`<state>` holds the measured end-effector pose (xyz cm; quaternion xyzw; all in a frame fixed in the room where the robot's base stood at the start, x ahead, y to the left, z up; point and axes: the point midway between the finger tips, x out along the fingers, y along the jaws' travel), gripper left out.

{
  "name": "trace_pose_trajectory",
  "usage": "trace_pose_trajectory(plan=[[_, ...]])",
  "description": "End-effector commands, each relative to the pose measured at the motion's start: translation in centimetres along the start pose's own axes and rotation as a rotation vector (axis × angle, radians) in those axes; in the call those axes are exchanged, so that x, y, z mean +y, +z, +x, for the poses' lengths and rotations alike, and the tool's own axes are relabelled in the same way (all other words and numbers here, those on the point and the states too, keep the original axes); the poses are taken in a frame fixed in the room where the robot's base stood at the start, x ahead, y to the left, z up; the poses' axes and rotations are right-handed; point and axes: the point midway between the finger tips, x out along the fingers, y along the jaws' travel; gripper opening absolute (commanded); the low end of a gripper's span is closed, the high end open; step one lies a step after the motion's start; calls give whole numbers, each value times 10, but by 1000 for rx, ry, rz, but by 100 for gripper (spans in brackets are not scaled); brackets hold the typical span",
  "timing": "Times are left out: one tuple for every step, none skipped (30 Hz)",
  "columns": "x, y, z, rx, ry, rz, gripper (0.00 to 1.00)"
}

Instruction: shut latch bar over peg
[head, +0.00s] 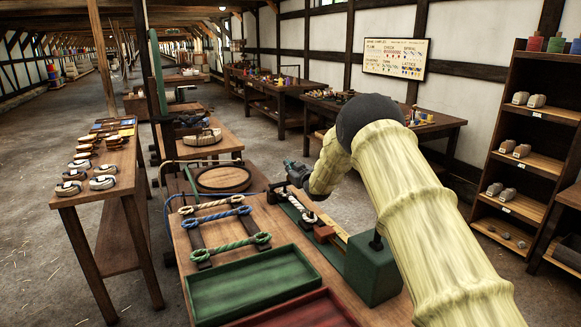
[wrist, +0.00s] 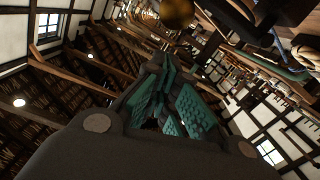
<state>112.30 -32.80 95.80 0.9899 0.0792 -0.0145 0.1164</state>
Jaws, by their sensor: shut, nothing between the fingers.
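My gripper (head: 297,172) is at the far end of the workbench, above its back right corner, and is shut and empty. Its teal finger pads also show together in the wrist view (wrist: 170,85). A green block (head: 373,272) with a dark upright peg (head: 376,241) stands at the bench's right side, apart from my gripper. A long green fixture (head: 293,208) with a pale rope piece, a reddish-brown block (head: 325,233) and a light wooden strip runs toward the block. I cannot tell which part is the latch bar; my arm hides some of this side.
The workbench also holds rope samples (head: 224,244) on dark straps, a green tray (head: 248,283) and a red tray (head: 300,312). A round wooden board (head: 224,179) lies behind. A side table (head: 98,185) stands left, a shelf unit (head: 522,165) right. The wrist view mostly shows roof beams.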

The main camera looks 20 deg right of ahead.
Motion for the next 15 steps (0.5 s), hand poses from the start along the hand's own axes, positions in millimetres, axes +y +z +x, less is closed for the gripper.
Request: trace_pose_trajectory(plan=[[4,5,0,-1,0,34,0],[5,7,0,-1,-1,54,0],[6,10,0,-1,-2,80,0],[7,12,0,-2,-3,97,0],[8,13,0,-2,-3,114,0],[9,15,0,-2,-5,113,0],[10,16,0,-2,-5,111,0],[11,18,0,-2,-5,111,0],[12,19,0,-2,-4,110,0],[12,20,0,-2,-4,110,0],[13,20,0,-2,-4,109,0],[13,21,0,-2,-4,109,0],[14,22,0,-2,-4,109,0],[14,22,0,-2,-4,109,0],[14,23,0,-2,-4,108,0]])
